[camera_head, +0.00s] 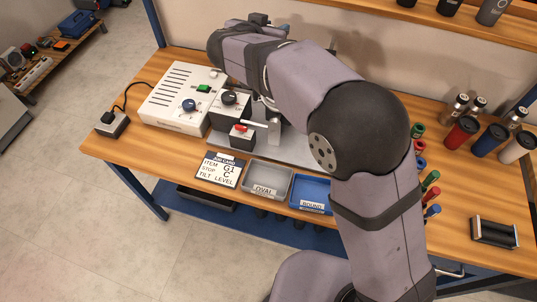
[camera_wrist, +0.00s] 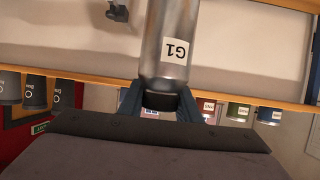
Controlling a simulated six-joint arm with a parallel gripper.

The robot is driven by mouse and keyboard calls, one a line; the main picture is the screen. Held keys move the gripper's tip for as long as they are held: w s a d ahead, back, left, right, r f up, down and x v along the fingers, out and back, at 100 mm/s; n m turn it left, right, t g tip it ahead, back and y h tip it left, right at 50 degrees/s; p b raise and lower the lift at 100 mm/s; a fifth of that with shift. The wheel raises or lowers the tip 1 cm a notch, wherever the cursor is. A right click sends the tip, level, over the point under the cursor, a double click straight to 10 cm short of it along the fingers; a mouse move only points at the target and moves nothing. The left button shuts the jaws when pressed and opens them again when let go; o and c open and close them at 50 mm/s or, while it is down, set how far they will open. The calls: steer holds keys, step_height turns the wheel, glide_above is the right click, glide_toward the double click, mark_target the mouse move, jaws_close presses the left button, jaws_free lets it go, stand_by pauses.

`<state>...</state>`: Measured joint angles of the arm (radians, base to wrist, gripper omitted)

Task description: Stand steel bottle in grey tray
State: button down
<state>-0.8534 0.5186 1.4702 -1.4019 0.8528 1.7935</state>
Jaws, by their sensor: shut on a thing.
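In the wrist view a steel bottle (camera_wrist: 168,72) with a white G1 label and a black end sits between the blue fingers of my gripper (camera_wrist: 160,103), which is shut on it at the black end. The far end of the bottle runs out of the picture top. In the head view I cannot make out the bottle or the fingers behind my arm. The grey tray (camera_head: 287,170), labelled OVAL, sits at the bench's front edge and looks empty. The job card (camera_head: 220,170) reads item G1, stop C, tilt level.
A blue tray (camera_head: 325,182), labelled ROUND, is right beside the grey tray. The white machine box (camera_head: 178,98) and a red-handled fixture (camera_head: 241,130) stand behind the card. Several tumblers (camera_head: 461,131) stand at the right. My arm covers the bench middle.

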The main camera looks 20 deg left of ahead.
steer(key=s+a+f+n+y+b, duration=0.2)
steer(key=s+a+f+b, duration=0.15)
steer(key=s+b, duration=0.35)
steer(key=s+a+f+n+y+b, duration=0.1)
steer(key=s+a+f+y+b, duration=0.1)
steer(key=s+a+b, duration=0.45)
steer(key=s+d+f+m+h, duration=0.2)
steer(key=s+d+f, duration=0.15)
steer(key=d, duration=0.45)
steer(key=s+d+f+m+h, duration=0.25)
steer(key=d+f, duration=0.25)
steer(key=d, duration=0.3)
step_height(320, 180, down, 10)
steer(key=p, duration=0.2)
steer(key=shift+f+n, duration=0.2)
steer(key=shift+n, duration=0.15)
steer(key=shift+s+f+b, duration=0.1)
steer(key=shift+f+b, duration=0.05)
steer(key=shift+b, duration=0.2)
steer(key=c, duration=1.3)
jaws_free()
steer(key=shift+r+p, duration=0.2)
steer(key=shift+p, duration=0.1)
steer(key=b+v, duration=0.2)
steer(key=v, duration=1)
steer(key=shift+b, duration=0.35)
